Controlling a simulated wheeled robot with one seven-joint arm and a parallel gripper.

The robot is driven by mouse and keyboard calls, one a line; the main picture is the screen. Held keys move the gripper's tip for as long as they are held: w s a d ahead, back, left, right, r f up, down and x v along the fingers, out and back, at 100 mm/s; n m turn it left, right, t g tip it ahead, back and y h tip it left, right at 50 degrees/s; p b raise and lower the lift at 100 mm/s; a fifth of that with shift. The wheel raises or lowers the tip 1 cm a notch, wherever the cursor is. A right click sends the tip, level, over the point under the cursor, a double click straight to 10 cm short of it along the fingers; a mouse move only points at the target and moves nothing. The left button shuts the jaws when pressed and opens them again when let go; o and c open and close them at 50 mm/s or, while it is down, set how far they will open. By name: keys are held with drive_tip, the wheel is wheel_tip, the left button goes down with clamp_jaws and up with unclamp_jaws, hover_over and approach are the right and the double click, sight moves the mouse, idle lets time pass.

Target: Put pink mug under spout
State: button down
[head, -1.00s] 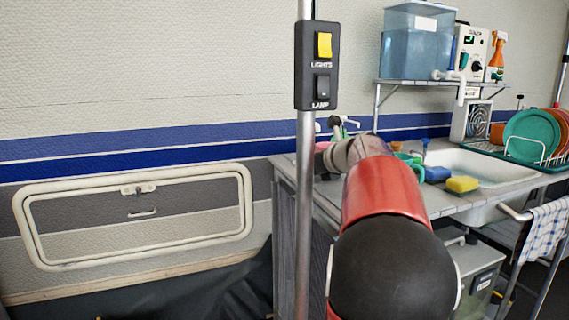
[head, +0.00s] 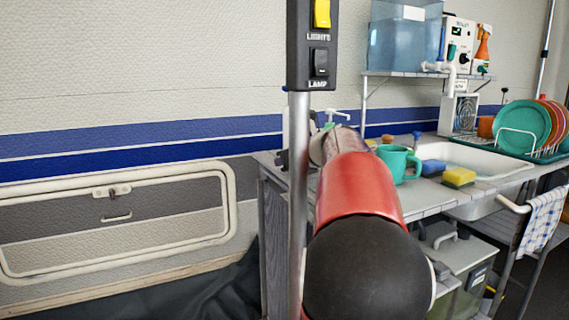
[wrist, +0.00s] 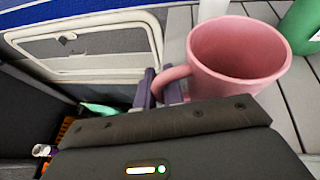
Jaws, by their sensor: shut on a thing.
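The pink mug (wrist: 240,55) is upright in the wrist view, its open top facing me and empty as far as I see. My gripper (wrist: 160,88) is shut on its handle, to the left of the mug body. The mug is over the grey slatted counter; I cannot tell whether it touches it. In the head view my arm hides mug and gripper. The blue water tank (head: 404,42) stands on a shelf at the back right, with a white spout (head: 447,68) at its lower front.
A pole with a switch box (head: 313,45) stands close in front. A dish rack (head: 535,145) is far right.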

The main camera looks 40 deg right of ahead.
drive_tip(key=c, duration=2)
unclamp_jaws()
drive_tip(key=shift+f, duration=0.15)
drive_tip(key=o, duration=0.5)
drive_tip(key=shift+s+r, duration=0.1)
drive_tip(key=shift+r, duration=0.1)
drive_tip(key=v, duration=1)
drive_tip(key=shift+s+r, duration=0.1)
drive_tip(key=shift+s, duration=0.2)
drive_tip(key=shift+s+r, duration=0.2)
drive_tip(key=shift+s, duration=0.35)
